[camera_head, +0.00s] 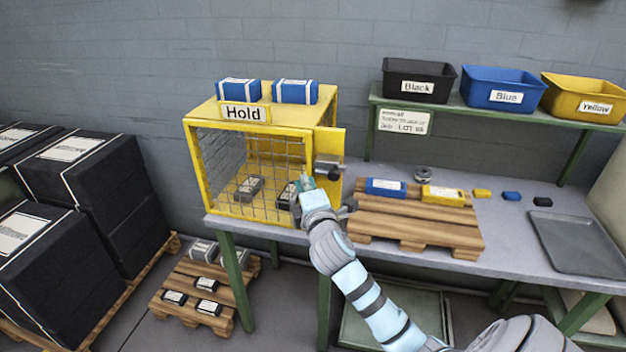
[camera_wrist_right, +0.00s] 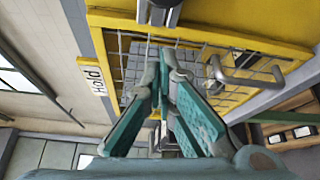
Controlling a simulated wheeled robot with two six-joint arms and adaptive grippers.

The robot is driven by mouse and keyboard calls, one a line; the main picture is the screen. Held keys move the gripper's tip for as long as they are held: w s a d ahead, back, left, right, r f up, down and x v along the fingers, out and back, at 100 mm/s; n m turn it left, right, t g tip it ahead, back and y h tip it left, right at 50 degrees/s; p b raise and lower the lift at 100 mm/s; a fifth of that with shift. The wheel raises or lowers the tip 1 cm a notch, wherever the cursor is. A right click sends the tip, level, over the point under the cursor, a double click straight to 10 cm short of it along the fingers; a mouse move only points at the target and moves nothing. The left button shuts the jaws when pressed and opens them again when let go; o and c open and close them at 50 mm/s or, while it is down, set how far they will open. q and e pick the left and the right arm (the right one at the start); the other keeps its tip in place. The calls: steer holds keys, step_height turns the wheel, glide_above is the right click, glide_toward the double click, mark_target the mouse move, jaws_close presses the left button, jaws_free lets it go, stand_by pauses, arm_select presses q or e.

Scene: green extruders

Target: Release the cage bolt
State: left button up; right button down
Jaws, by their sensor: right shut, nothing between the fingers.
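The yellow cage (camera_head: 192,165) with a wire mesh front and a "Hold" sign stands on the left of the bench. A dark grey cylindrical bolt (camera_head: 328,166) sits on the yellow plate at the cage's right front edge. What looks like the bolt (camera_wrist_right: 160,12) also shows at the top edge of the wrist view. My right gripper (camera_head: 304,182) is shut and empty, in front of the mesh, just left of and below the bolt. Its teal fingers (camera_wrist_right: 165,62) point toward the cage front. A grey bar handle (camera_wrist_right: 245,76) is right of them. My left gripper is out of view.
Dark blocks (camera_head: 249,188) lie inside the cage; blue boxes (camera_head: 238,91) lie on top. A wooden pallet (camera_head: 415,222) with small boxes is right of my gripper. Black, blue and yellow bins (camera_head: 505,90) stand on a shelf. A grey tray (camera_head: 580,245) lies at right.

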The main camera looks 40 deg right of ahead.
steer(key=v, duration=0.9)
steer(key=shift+s+a+p, duration=0.25)
steer(key=shift+a+p, duration=0.1)
steer(key=shift+a, duration=0.05)
